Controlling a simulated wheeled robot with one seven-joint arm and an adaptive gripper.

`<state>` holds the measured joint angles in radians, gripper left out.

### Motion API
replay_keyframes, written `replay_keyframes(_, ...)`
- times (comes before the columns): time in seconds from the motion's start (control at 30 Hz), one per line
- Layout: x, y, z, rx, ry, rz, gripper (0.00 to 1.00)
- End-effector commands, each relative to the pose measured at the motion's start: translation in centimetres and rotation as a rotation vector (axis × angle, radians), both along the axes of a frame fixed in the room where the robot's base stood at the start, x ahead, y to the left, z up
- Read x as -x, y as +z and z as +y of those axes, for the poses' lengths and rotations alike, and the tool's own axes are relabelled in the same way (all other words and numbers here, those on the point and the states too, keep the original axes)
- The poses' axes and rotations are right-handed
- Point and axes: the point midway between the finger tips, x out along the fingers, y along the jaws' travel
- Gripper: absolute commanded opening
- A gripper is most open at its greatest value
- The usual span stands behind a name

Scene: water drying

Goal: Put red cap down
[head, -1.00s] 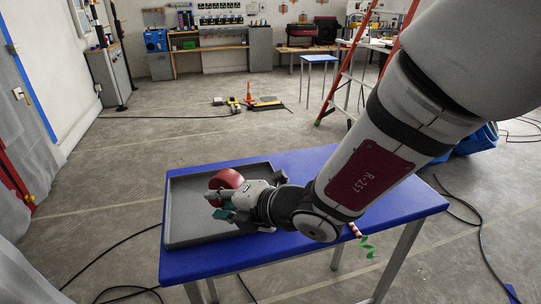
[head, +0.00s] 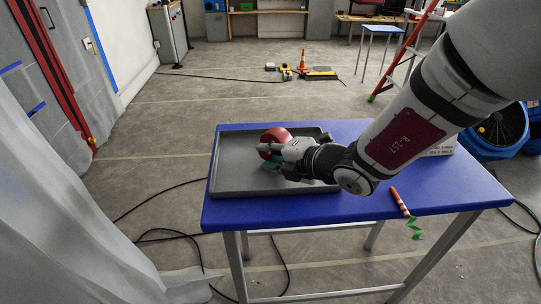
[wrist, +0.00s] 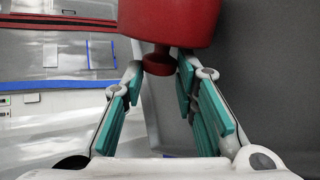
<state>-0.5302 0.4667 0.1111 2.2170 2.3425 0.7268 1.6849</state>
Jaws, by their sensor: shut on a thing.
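The red cap (head: 275,140) is over the grey tray (head: 232,184) on the blue table. In the wrist view the red cap (wrist: 168,22) shows a wide body with a narrower knob below it. My gripper (head: 280,155) is shut on the cap; in the wrist view my gripper (wrist: 158,72) has its teal-padded fingers on both sides of the knob. I cannot tell whether the cap touches the tray floor.
The blue table (head: 450,190) has free room at its right. A red-and-white striped stick (head: 399,201) with a green ribbon lies at the front edge. A pale box (head: 441,147) stands behind my arm. A translucent curtain (head: 60,220) hangs at the left.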

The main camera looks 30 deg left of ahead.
Motion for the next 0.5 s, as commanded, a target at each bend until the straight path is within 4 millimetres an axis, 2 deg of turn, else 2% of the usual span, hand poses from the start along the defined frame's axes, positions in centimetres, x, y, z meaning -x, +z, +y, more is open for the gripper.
replay_keyframes(0.07,-0.01,-0.26,0.0,0.0,0.0,0.0,0.0)
replay_keyframes(0.1,0.01,-0.34,0.0,0.0,0.0,0.001,0.29)
replay_keyframes(0.2,0.01,-0.26,0.0,0.0,0.0,0.0,0.47)
replay_keyframes(0.5,0.02,-0.16,0.01,0.0,0.0,0.0,0.47)
